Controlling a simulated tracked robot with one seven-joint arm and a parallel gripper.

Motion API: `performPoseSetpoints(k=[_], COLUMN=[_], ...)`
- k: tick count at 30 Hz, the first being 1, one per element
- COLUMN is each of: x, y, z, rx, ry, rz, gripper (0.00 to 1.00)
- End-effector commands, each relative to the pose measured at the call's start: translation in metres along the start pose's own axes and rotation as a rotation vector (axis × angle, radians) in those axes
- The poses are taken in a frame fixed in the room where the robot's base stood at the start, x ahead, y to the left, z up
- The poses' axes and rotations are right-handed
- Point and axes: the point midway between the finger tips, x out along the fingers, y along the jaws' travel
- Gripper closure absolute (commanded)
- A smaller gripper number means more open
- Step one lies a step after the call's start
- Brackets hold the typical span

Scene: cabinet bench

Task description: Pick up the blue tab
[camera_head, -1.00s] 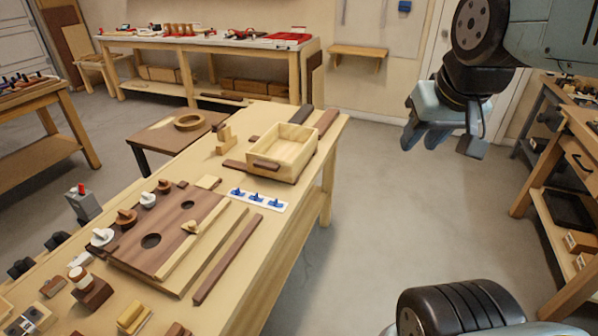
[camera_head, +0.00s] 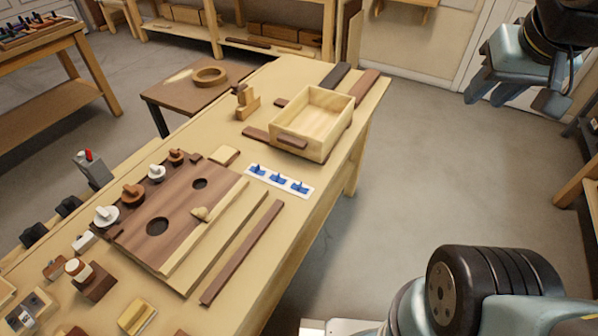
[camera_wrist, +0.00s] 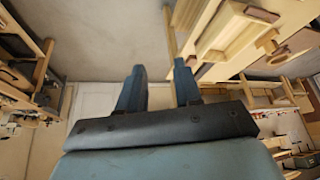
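Three blue tabs lie in a row on a white strip (camera_head: 267,177) on the bench: a left tab (camera_head: 257,169), a middle tab (camera_head: 277,178) and a right tab (camera_head: 299,187). The strip is between the dark wooden board and the open wooden box. I cannot tell which tab is meant. My gripper (camera_head: 500,98) is raised over the floor at the upper right, well away from the bench and the tabs. In the wrist view its two fingers (camera_wrist: 160,75) are apart with nothing between them.
The light wooden box (camera_head: 325,112) stands behind the strip. A dark board (camera_head: 180,215) with holes and several knobs is left of it. A long brown bar (camera_head: 240,253) lies near the bench's front edge. The floor (camera_head: 430,170) right of the bench is clear.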

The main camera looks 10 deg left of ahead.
Motion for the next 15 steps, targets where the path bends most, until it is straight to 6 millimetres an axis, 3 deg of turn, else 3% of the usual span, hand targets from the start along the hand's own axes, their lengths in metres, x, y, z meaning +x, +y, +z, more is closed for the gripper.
performPoseSetpoints(k=[7,15], x=[0.02,0.068], y=[-0.008,-0.059], z=[-0.02,-0.051], rx=[0.036,0.133], ry=[-0.057,-0.182], rz=[-0.047,-0.096], gripper=[0.66,0.66])
